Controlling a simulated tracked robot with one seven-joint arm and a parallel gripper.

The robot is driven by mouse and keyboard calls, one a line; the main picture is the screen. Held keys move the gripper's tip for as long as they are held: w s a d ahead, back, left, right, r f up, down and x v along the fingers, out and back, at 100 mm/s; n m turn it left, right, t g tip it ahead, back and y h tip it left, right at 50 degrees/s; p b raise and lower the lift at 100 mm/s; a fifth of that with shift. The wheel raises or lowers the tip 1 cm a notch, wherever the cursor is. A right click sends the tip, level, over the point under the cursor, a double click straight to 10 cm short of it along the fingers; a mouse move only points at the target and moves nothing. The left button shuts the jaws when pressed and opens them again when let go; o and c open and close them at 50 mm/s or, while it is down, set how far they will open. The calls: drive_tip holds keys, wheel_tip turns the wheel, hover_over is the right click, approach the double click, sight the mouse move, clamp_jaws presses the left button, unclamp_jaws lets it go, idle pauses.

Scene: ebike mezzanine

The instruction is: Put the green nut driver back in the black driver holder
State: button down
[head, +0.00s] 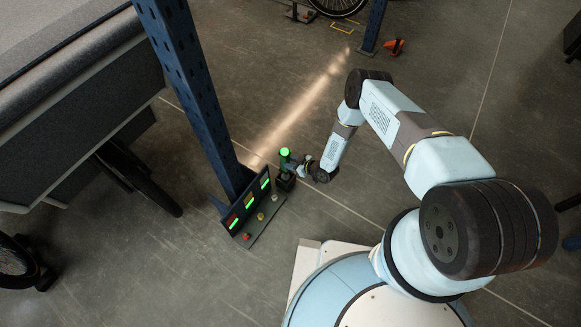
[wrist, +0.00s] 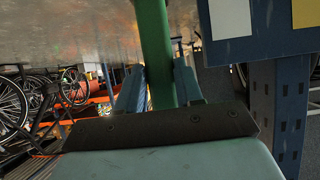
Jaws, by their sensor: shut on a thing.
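The green nut driver (head: 285,154) stands roughly upright in the head view, its bright green round top uppermost. In the wrist view its green shaft (wrist: 153,45) runs between the two blue fingers. My gripper (head: 297,168) reaches it from the right and is shut on it; the wrist view also shows the gripper (wrist: 160,88) close up. A small black block (head: 285,184), which looks like the black driver holder, is directly below the driver. I cannot tell whether the driver's lower end is inside it or above it.
A dark panel (head: 249,203) with lit coloured labels leans by the blue perforated post (head: 196,90). Red (head: 246,236), yellow (head: 260,216) and pale knobs sit on its base. A grey bench (head: 75,90) is at left.

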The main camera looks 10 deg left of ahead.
drive_tip(key=shift+f, duration=1.9)
drive_tip(key=c, duration=0.7)
unclamp_jaws()
drive_tip(key=shift+f, duration=0.1)
drive_tip(key=shift+c, duration=0.2)
drive_tip(key=v, duration=1.2)
